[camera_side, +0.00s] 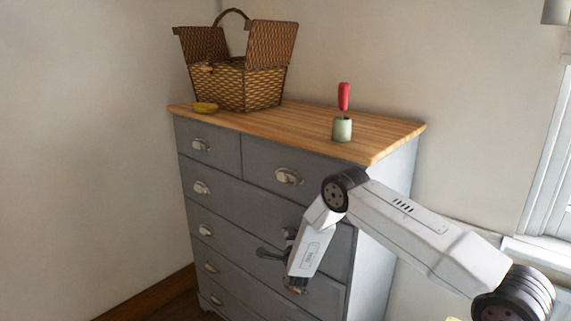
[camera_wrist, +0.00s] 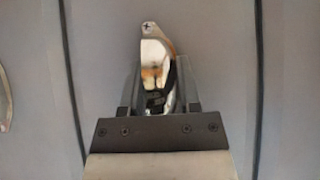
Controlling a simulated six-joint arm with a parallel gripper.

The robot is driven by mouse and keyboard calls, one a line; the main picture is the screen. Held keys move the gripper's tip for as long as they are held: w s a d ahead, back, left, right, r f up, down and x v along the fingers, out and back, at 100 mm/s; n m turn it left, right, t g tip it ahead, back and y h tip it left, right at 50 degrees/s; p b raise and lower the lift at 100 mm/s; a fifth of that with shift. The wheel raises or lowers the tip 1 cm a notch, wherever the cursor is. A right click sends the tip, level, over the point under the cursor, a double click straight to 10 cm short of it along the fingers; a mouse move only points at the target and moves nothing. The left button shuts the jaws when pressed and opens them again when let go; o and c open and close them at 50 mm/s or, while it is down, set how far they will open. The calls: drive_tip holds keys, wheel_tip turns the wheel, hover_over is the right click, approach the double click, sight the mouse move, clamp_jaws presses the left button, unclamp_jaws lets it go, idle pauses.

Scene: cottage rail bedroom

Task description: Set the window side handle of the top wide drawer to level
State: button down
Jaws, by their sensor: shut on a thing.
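The grey dresser (camera_side: 262,215) has two small drawers on top and wide drawers below. The window side handle of the top wide drawer is a shiny metal cup pull (camera_wrist: 156,62), with a screw at its upper end in the wrist view. My gripper (camera_wrist: 158,92) is shut on it, one finger on each side. There the pull runs nearly parallel to the drawer seams, which are close to vertical; any small tilt is hard to judge. In the side view, my gripper (camera_side: 276,250) is at the drawer front, and my arm mostly hides the pull.
Another pull (camera_wrist: 5,98) is at the wrist view's left edge. A window (camera_side: 550,190) is at right.

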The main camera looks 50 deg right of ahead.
drive_tip(key=shift+s+a+f, duration=0.1)
drive_tip(key=shift+s+f, duration=0.05)
drive_tip(key=shift+f, duration=0.25)
drive_tip(key=c, duration=0.6)
unclamp_jaws()
drive_tip(key=shift+o, duration=0.8)
drive_tip(key=shift+r, duration=0.15)
drive_tip(key=v, duration=0.7)
drive_tip(key=shift+s+a, duration=0.25)
drive_tip(key=shift+a, duration=0.05)
drive_tip(key=shift+r, duration=0.15)
